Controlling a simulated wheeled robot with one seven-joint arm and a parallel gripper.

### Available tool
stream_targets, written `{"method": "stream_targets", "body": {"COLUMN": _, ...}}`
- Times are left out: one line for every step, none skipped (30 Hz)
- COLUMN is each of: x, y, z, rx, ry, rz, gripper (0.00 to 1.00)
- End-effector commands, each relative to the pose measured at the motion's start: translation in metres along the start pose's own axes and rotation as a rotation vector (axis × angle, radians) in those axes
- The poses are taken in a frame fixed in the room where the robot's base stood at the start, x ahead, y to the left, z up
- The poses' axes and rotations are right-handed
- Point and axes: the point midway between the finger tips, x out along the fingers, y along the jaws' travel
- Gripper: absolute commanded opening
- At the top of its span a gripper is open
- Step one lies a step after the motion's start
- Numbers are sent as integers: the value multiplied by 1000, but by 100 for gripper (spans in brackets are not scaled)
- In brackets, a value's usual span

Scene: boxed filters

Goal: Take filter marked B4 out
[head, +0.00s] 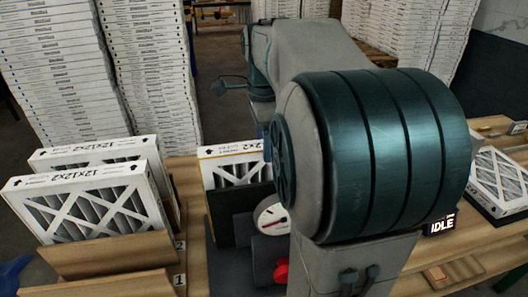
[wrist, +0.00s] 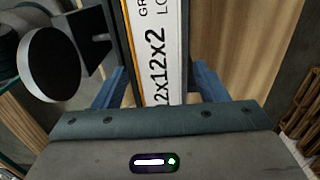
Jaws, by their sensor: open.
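A white-framed filter (head: 232,167) stands upright behind a dark plate at the middle of the bench in the head view. Its edge, printed 12x12x2, also shows in the wrist view (wrist: 157,55). My gripper (wrist: 159,86) is open, with one blue finger on each side of this edge; I cannot tell whether either touches it. My arm hides the gripper in the head view. Two more filters stand at the left, a front one (head: 90,204) and one behind it (head: 95,152). No B4 mark is legible on any filter.
Wooden holders numbered 1 and 2 (head: 105,254) hold the left filters. A round dial (head: 271,215) and red knob (head: 281,271) sit beside the middle filter. Another filter (head: 497,181) lies at the right, near an IDLE display (head: 440,226). Stacked white boxes (head: 150,75) stand behind.

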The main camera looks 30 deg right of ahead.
Motion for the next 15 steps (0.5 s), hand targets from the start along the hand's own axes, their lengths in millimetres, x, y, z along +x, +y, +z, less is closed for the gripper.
{"method": "stream_targets", "body": {"x": 9, "y": 1, "z": 0, "rx": 0, "ry": 0, "rz": 4, "gripper": 66}}
{"method": "stream_targets", "body": {"x": 14, "y": 1, "z": 0, "rx": 0, "ry": 0, "rz": 3, "gripper": 66}}
{"method": "stream_targets", "body": {"x": 19, "y": 1, "z": 0, "rx": 0, "ry": 0, "rz": 4, "gripper": 66}}
{"method": "stream_targets", "body": {"x": 22, "y": 0, "z": 0, "rx": 0, "ry": 0, "rz": 3, "gripper": 66}}
{"method": "stream_targets", "body": {"x": 26, "y": 0, "z": 0, "rx": 0, "ry": 0, "rz": 3, "gripper": 66}}
{"method": "stream_targets", "body": {"x": 30, "y": 0, "z": 0, "rx": 0, "ry": 0, "rz": 3, "gripper": 66}}
{"method": "stream_targets", "body": {"x": 32, "y": 0, "z": 0, "rx": -1, "ry": 0, "rz": 1, "gripper": 66}}
{"method": "stream_targets", "body": {"x": 34, "y": 0, "z": 0, "rx": -1, "ry": 0, "rz": 2, "gripper": 66}}
{"method": "stream_targets", "body": {"x": 36, "y": 0, "z": 0, "rx": -1, "ry": 0, "rz": 2, "gripper": 66}}
{"method": "stream_targets", "body": {"x": 37, "y": 0, "z": 0, "rx": -1, "ry": 0, "rz": 2, "gripper": 66}}
{"method": "stream_targets", "body": {"x": 38, "y": 0, "z": 0, "rx": -2, "ry": 0, "rz": 1, "gripper": 66}}
{"method": "stream_targets", "body": {"x": 39, "y": 0, "z": 1, "rx": -2, "ry": 0, "rz": 1, "gripper": 66}}
{"method": "stream_targets", "body": {"x": 39, "y": 0, "z": 1, "rx": -2, "ry": 1, "rz": 0, "gripper": 66}}
{"method": "stream_targets", "body": {"x": 40, "y": 0, "z": 1, "rx": -2, "ry": 1, "rz": 0, "gripper": 66}}
{"method": "stream_targets", "body": {"x": 40, "y": 0, "z": 1, "rx": -2, "ry": 1, "rz": 0, "gripper": 66}}
